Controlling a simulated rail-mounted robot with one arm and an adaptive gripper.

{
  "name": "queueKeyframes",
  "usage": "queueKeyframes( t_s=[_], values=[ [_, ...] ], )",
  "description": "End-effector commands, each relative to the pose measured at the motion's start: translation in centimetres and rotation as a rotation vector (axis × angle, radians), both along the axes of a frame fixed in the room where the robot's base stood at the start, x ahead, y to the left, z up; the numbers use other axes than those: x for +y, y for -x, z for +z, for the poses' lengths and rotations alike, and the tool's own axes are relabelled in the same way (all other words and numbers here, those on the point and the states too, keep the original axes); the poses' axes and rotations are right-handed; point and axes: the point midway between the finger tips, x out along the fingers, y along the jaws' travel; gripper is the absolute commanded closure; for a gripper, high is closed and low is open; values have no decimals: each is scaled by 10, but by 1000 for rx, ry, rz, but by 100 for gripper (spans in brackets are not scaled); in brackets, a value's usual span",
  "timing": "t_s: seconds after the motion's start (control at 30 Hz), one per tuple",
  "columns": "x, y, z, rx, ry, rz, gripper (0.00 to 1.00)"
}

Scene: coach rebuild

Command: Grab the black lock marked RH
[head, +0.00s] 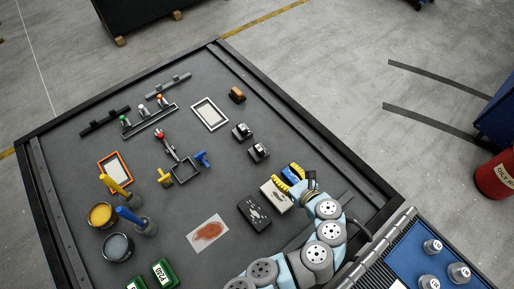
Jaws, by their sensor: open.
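Two small black pieces with pale faces stand on the dark table, one (242,131) right of the white frame and the other (259,151) nearer my gripper. They look like locks. Their markings are too small to read, so I cannot tell which is RH. My gripper (283,180) has yellow fingers and is open, below and right of the nearer black piece and apart from it. A cream block (274,197) lies close by its fingers, partly hidden.
A black block with white marks (254,213) lies left of the cream block. A brown block (237,95), a white frame (209,114) and a stained sheet (208,233) lie around. Brushes and tins stand at left. Raised rails (303,125) edge the table.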

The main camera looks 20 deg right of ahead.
Motion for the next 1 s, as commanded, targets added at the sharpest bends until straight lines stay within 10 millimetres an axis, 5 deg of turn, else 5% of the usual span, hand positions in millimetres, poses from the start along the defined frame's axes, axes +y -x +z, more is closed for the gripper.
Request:
queueKeyframes(
  t_s=[0.27,1.0],
  values=[
    [4,-4,2,-13,-57,17,46],
    [22,-88,-35,-12,-53,17,46]
  ],
)
